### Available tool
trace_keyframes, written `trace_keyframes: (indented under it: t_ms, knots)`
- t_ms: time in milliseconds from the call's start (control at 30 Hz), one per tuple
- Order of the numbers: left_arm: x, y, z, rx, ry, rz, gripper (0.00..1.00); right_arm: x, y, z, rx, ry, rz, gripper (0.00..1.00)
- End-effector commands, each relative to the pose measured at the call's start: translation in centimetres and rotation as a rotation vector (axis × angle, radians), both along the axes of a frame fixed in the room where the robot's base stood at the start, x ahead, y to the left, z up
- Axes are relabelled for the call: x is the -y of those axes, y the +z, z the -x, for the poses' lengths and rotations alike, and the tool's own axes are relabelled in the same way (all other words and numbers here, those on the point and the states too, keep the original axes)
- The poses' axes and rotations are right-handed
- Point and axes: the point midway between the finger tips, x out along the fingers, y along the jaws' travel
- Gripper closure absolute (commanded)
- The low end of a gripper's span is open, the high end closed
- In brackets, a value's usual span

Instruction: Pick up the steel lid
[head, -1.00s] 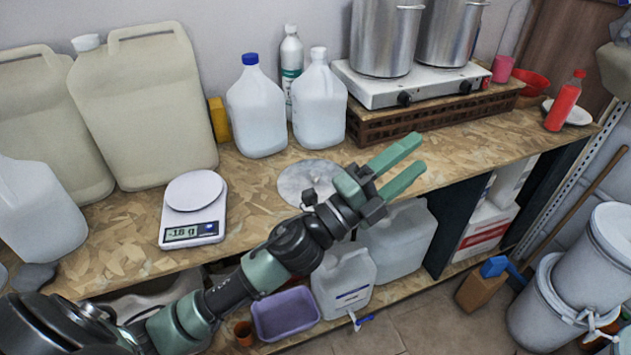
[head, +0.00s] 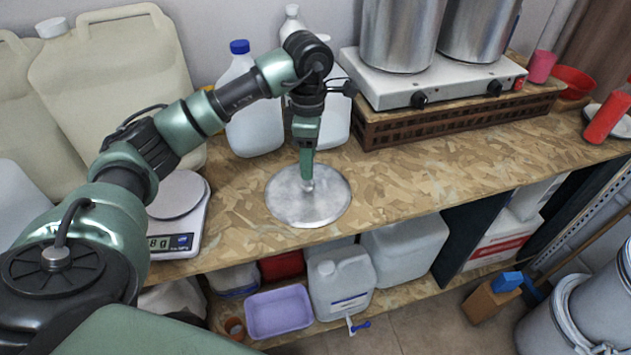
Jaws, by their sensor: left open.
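The steel lid (head: 325,208) is a round, flat grey disc lying on the wooden worktop (head: 400,187), near its front edge. A small knob shows at its middle. My left gripper (head: 307,182) points straight down over the lid, with its fingertips at the knob. Its jaws are open and seen edge-on, so one finger mostly hides the other. I cannot tell whether the fingers touch the knob. My right gripper is not in view.
White jugs (head: 258,124) stand close behind my left gripper. A hot plate (head: 440,78) with two steel pots (head: 402,35) sits on a brown crate at the back right. A scale (head: 178,225) stands left of the lid. The worktop right of the lid is clear.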

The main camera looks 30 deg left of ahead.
Motion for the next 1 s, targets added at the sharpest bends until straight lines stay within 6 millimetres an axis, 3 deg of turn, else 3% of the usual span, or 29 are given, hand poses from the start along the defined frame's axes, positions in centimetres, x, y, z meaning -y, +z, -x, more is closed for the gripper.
trace_keyframes:
  t_ms: [200, 300, 367, 500, 633, 767, 967, 1000]
  knots:
    - [-0.1, -2.3, -0.1, -0.004, -0.002, 0.005, 0.46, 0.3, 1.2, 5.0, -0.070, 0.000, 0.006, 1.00]
    - [-0.3, -3.7, -0.3, -0.006, 0.000, 0.005, 0.46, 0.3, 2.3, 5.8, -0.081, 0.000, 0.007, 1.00]
    - [-0.4, -4.7, -0.4, -0.005, 0.000, 0.006, 0.46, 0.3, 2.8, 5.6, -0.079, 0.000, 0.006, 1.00]
    - [-0.4, -6.4, -0.5, -0.001, -0.002, 0.006, 0.46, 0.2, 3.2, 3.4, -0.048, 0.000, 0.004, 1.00]
    - [-0.4, -6.8, -0.5, 0.002, -0.002, 0.006, 0.46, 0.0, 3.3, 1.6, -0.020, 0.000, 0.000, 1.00]
    - [-0.4, -6.9, -0.6, 0.002, -0.002, 0.006, 0.46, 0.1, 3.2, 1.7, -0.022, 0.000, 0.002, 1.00]
    - [-0.4, -6.8, -0.5, 0.002, -0.002, 0.006, 0.99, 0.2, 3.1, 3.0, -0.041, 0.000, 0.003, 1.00]
    - [-0.4, -6.8, -0.6, 0.002, -0.002, 0.006, 1.00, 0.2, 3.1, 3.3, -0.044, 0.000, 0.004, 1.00]
